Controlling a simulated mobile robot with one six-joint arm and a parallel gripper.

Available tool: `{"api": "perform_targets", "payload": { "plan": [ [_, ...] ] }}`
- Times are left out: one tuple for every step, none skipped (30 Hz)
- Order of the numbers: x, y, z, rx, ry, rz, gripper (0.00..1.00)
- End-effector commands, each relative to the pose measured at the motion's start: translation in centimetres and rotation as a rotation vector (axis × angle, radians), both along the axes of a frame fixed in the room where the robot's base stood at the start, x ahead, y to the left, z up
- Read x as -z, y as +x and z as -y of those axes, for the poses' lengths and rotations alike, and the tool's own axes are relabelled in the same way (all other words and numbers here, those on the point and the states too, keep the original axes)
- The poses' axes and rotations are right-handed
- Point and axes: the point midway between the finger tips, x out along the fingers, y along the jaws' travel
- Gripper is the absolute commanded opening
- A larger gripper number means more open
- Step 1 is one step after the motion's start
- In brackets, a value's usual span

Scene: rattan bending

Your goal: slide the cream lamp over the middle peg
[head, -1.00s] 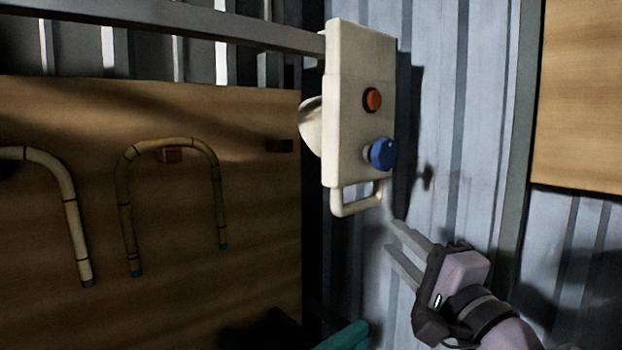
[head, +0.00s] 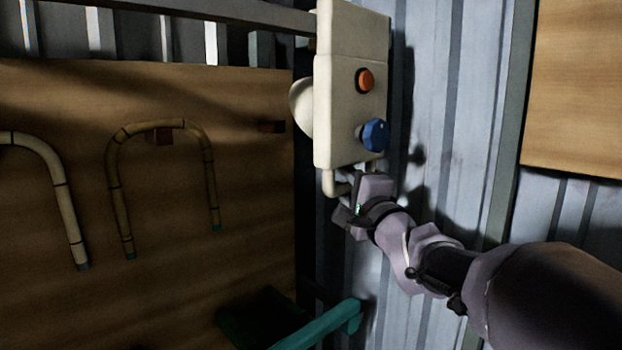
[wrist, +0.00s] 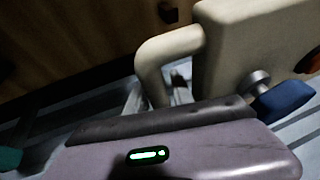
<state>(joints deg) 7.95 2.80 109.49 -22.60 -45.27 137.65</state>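The cream lamp (head: 338,100) is a box with a red button, a blue knob and a bottom handle (wrist: 165,55), at the end of an overhead rail. Its rounded shade faces left toward the board. My gripper (head: 345,192) is at the handle from below right. In the wrist view the fingers (wrist: 157,95) stand on either side of the handle bar; whether they press on it I cannot tell. A peg (head: 160,138) on the board carries a bent rattan hoop (head: 113,185). A bare peg (head: 272,127) is to its right. The lamp is right of both.
Another rattan piece (head: 62,190) hangs at the far left of the wooden board (head: 180,240). The grey rail (head: 220,12) runs left above the board. A teal bar (head: 320,325) is low, below the lamp. A corrugated wall (head: 430,150) stands behind on the right.

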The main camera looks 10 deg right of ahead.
Motion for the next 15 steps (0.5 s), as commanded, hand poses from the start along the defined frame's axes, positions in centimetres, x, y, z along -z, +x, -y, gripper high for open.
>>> {"api": "perform_targets", "payload": {
  "plan": [
    [0.01, -0.01, 0.00, 0.000, 0.000, 0.000, 0.29],
    [0.01, -0.01, 0.00, 0.000, 0.000, 0.000, 0.29],
    [0.01, -0.02, 0.00, 0.000, 0.000, 0.000, 0.29],
    [0.01, -0.02, 0.01, 0.000, 0.000, 0.000, 0.29],
    [0.02, -0.02, 0.02, 0.000, 0.000, 0.000, 0.23],
    [0.02, -0.02, 0.02, 0.000, 0.000, 0.000, 0.15],
    [0.02, -0.02, 0.02, 0.000, 0.000, 0.000, 0.09],
    [0.02, -0.02, 0.02, 0.000, 0.000, 0.000, 0.03],
    [0.02, -0.03, 0.02, 0.000, 0.000, 0.000, 0.00],
    [0.02, -0.03, 0.02, 0.000, 0.000, 0.000, 0.00],
    [0.02, -0.03, 0.02, 0.000, 0.000, 0.000, 0.00],
    [0.02, -0.03, 0.02, 0.000, 0.000, 0.000, 0.00],
    [0.02, -0.03, 0.02, 0.000, 0.000, 0.000, 0.00],
    [0.01, -0.04, 0.02, 0.000, 0.000, 0.000, 0.00],
    [0.01, -0.04, 0.02, 0.000, 0.000, 0.000, 0.00]
  ]
}}
